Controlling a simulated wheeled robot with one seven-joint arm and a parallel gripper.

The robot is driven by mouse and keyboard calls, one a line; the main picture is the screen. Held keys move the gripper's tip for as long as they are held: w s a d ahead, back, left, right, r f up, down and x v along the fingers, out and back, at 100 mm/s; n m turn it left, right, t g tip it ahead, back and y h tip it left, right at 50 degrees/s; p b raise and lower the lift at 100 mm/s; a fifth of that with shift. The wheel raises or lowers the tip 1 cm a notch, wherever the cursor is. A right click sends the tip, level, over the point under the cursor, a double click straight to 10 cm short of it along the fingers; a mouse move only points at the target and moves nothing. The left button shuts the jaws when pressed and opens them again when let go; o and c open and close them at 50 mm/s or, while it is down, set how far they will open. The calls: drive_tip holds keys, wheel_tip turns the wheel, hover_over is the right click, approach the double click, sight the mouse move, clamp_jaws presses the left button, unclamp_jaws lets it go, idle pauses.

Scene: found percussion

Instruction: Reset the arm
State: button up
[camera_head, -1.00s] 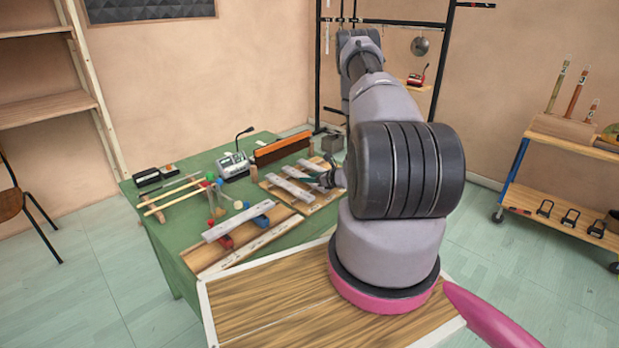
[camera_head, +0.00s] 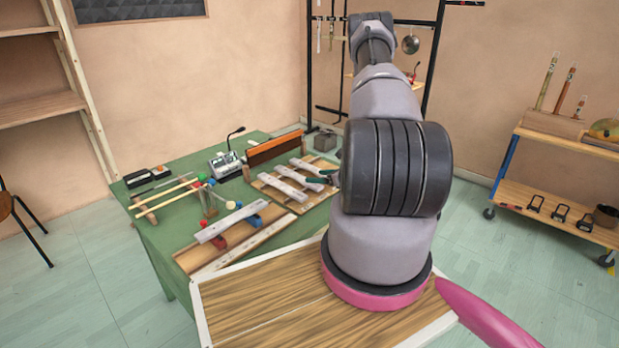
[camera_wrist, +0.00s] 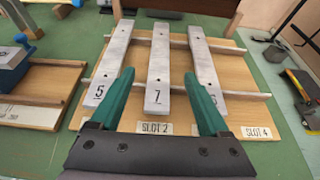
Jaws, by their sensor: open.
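My gripper (camera_wrist: 159,74) is open and empty, with two teal fingers spread apart. In the wrist view the fingers lie over the near ends of grey metal bars on a wooden board (camera_wrist: 225,82). The middle bar (camera_wrist: 165,50), marked 7, shows between the fingers without being gripped. The left bar (camera_wrist: 115,55) is marked 5. The right bar (camera_wrist: 210,55) is partly covered by the right finger. Labels SLOT 2 and SLOT 4 are on the board's near edge. In the head view my arm hides most of the gripper, and a teal finger (camera_head: 318,180) shows by the bars.
The green table (camera_head: 180,240) also holds a second board with a bar (camera_head: 231,222), mallets (camera_head: 170,193), a mixer with a microphone (camera_head: 225,164) and an orange-brown strip (camera_head: 274,148). A shelf cart (camera_head: 560,205) stands at right. Open floor lies between.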

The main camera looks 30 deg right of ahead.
drive_tip(key=shift+v, duration=0.8)
drive_tip(key=w+a+r+n+g+y, duration=0.1)
drive_tip(key=a+r+n+y, duration=0.3)
drive_tip(key=r, duration=0.4)
drive_tip(key=w+a+r+n+g+y, duration=0.1)
drive_tip(key=a+r+n+g, duration=0.15)
drive_tip(key=a+r, duration=0.55)
drive_tip(key=s+a+r+n+g+y, duration=0.1)
drive_tip(key=s+a+r+n+g, duration=0.2)
drive_tip(key=r, duration=0.4)
drive_tip(key=s+a+r+n+g, duration=0.1)
drive_tip(key=s+a+r+n, duration=0.1)
drive_tip(key=a+r+n, duration=0.4)
drive_tip(key=s+a+r+n+t+h, duration=0.1)
drive_tip(key=s+r+n+h, duration=0.7)
drive_tip(key=s+r, duration=1)
drive_tip(key=shift+s+a+r+n+t+h, duration=0.15)
drive_tip(key=shift+s+a+n+t+h, duration=0.25)
drive_tip(key=shift+s+n, duration=1.7)
drive_tip(key=shift+d, duration=0.1)
